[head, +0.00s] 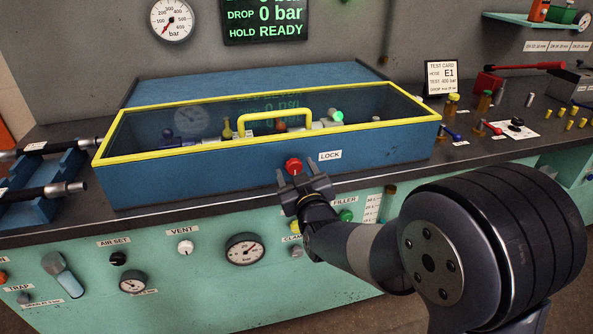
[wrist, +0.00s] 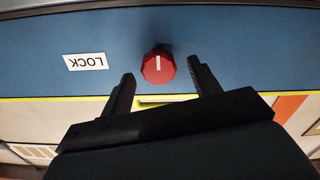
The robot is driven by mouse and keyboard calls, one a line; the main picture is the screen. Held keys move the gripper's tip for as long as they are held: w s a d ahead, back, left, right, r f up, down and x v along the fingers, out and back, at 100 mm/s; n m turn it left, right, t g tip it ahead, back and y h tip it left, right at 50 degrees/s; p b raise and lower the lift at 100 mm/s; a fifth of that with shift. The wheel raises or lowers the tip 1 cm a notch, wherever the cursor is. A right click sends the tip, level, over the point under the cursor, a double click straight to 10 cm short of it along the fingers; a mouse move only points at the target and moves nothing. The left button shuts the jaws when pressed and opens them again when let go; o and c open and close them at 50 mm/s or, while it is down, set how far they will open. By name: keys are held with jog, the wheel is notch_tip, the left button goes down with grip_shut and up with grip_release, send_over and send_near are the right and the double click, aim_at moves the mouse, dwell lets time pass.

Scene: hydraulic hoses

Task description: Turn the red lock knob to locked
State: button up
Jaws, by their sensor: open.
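The red lock knob (head: 293,166) is on the front face of the blue box (head: 200,180), left of the LOCK label (head: 330,156). In the wrist view the knob (wrist: 158,67) carries a white line that points up and down in that picture. My gripper (head: 302,178) is open just in front of the knob. In the wrist view its two fingers (wrist: 160,77) stand to either side of the knob's near edge, with gaps to both. I cannot tell whether the fingertips reach past the knob's face.
The box has a shut clear lid with a yellow frame and handle (head: 273,115). Below is a green panel with the VENT knob (head: 186,247), a gauge (head: 245,249) and a green button (head: 346,215) close under my gripper. Hoses (head: 50,192) lie at the left. A display reads HOLD READY.

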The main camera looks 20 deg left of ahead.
jog(key=shift+w+a, duration=0.1)
jog(key=shift+w, duration=0.05)
jog(key=shift+c, duration=0.2)
jog(key=c, duration=1)
jog(key=shift+o, duration=0.2)
